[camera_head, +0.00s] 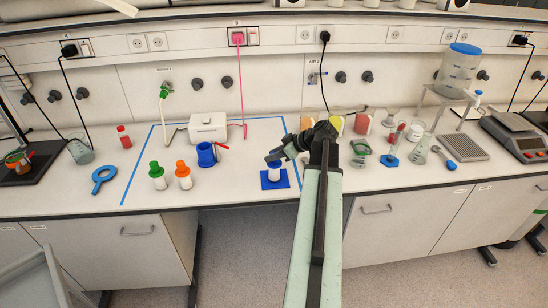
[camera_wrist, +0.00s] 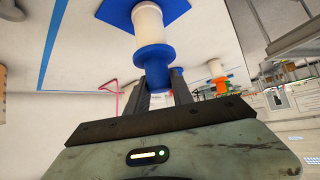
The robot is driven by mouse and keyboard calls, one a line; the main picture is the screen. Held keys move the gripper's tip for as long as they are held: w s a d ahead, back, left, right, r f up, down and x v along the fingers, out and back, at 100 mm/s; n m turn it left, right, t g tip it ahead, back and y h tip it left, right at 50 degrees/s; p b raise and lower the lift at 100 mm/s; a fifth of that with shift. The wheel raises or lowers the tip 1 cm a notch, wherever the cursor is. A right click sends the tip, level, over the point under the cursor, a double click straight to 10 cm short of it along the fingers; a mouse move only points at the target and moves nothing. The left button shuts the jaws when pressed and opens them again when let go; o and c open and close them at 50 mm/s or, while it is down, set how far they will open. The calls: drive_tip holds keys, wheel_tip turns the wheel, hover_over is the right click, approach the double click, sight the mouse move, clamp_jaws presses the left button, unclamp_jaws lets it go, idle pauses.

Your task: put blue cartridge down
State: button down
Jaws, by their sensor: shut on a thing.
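The blue cartridge (camera_head: 275,173) has a white body and a blue top and stands upright over a blue square pad (camera_head: 265,185). My gripper (camera_head: 273,158) is shut on its blue top from above. In the wrist view, which looks upside down, the cartridge (camera_wrist: 149,28) shows its blue top between my gripper's two fingers (camera_wrist: 163,88). Its white end meets the blue pad (camera_wrist: 119,12) in that view. I cannot tell whether it rests on the pad or hangs just above it.
A green-topped cartridge (camera_head: 157,176) and an orange-topped cartridge (camera_head: 183,175) stand to the left. A blue mug (camera_head: 206,155) and a white box (camera_head: 208,128) are behind. Glassware and a scale (camera_head: 521,141) are on the right. The bench front edge lies close to the pad.

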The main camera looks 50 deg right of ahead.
drive_tip(key=shift+f, duration=0.2)
drive_tip(key=c, duration=1.1)
unclamp_jaws()
drive_tip(key=shift+r, duration=0.1)
drive_tip(key=shift+r, duration=0.15)
drive_tip(key=p+v, duration=0.8)
drive_tip(key=v, duration=0.4)
